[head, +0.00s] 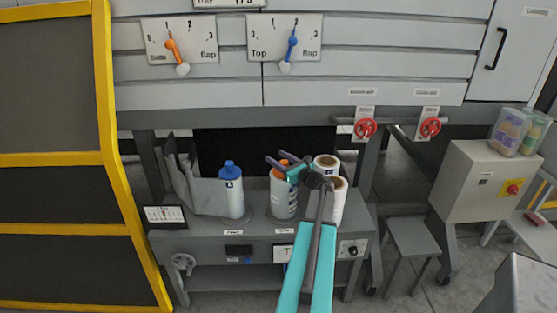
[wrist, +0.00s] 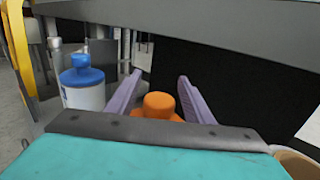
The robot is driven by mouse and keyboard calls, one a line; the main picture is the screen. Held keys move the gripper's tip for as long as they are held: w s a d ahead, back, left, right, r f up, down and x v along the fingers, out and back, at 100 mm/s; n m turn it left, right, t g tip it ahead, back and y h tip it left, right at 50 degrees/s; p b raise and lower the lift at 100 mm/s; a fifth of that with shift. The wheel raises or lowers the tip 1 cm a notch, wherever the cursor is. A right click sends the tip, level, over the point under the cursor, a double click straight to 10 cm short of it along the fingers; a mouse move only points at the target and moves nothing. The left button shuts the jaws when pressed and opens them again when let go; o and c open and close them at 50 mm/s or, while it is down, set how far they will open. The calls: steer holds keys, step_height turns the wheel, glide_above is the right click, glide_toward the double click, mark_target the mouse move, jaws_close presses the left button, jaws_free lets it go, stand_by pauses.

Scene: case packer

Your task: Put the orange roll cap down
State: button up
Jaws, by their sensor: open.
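The orange cap (head: 283,163) sits on top of a white bottle-like roll (head: 284,197) on the grey bench, partly hidden by my gripper in the head view. In the wrist view the orange cap (wrist: 159,104) shows between the two purple fingers. My gripper (head: 287,158) is open around or just above the cap; its fingers (wrist: 160,80) stand apart with a gap on each side of it. I cannot tell whether either finger touches it.
A white container with a blue cap (head: 231,190) stands to the left on the bench (head: 190,240). Two white rolls (head: 338,203) stand close on the right. A dark opening (head: 262,150) lies behind. A grey control box (head: 480,180) is farther right.

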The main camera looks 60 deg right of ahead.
steer(key=b+v, duration=0.3)
steer(key=v, duration=0.9)
stand_by(0.8)
